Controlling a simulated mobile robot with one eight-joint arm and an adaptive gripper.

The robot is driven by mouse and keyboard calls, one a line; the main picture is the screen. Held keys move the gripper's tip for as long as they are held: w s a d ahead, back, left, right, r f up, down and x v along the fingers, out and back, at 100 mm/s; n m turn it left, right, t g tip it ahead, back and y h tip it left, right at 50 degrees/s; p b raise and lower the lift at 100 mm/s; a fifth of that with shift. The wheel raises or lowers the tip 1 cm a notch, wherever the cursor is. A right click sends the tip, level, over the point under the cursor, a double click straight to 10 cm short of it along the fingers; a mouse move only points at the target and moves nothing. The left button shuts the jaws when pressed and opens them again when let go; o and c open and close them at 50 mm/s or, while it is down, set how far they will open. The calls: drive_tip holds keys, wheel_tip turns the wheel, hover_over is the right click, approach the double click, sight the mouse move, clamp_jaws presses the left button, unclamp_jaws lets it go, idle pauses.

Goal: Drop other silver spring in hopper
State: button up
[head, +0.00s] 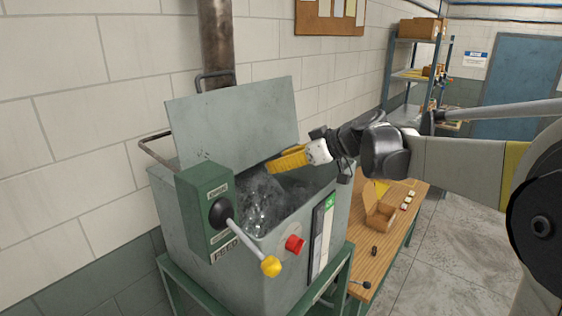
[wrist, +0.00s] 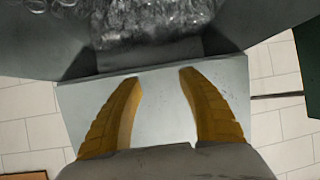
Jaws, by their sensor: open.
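The hopper (head: 165,185) is a grey metal bin with its lid (head: 235,120) raised at the back. A silvery, tangled mass of springs (head: 262,200) lies inside; it also shows at the top of the wrist view (wrist: 140,18). I cannot pick out one separate silver spring in it. My gripper (head: 274,166) reaches in from the right, with its yellow fingers above the hopper opening. In the wrist view the fingers (wrist: 160,76) are spread apart with nothing between them, and the pale lid shows behind the gap.
A green control box (head: 203,215) with a yellow-knobbed lever (head: 270,265) and a red button (head: 294,244) are on the hopper's front. A wooden bench (head: 395,240) to the right holds an open cardboard box (head: 380,215) and small items. Shelving (head: 412,75) stands behind.

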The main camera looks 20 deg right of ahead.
drive_tip(key=v, duration=1.2)
drive_tip(key=s+a+f+m+h, duration=0.1)
drive_tip(key=s+a+f, duration=0.1)
drive_tip(key=s+f, duration=0.1)
drive_tip(key=s+a+f+m+g+h, duration=0.1)
drive_tip(key=s+a+f, duration=0.2)
drive_tip(key=s+f, duration=0.1)
drive_tip(key=s+a+f+m+g+h, duration=0.1)
drive_tip(key=s+a+f+m, duration=0.1)
drive_tip(key=s+a+f, duration=0.1)
drive_tip(key=shift+s+f+h, duration=0.25)
drive_tip(key=shift+s+h, duration=0.05)
drive_tip(key=shift+s, duration=0.2)
drive_tip(key=s+f+m+h, duration=0.4)
drive_tip(key=s+f+h, duration=0.1)
drive_tip(key=s+f, duration=0.6)
wheel_tip(320, 180, down, 40)
drive_tip(key=b, duration=4)
drive_tip(key=shift+d, duration=0.45)
drive_tip(key=shift+r, duration=0.1)
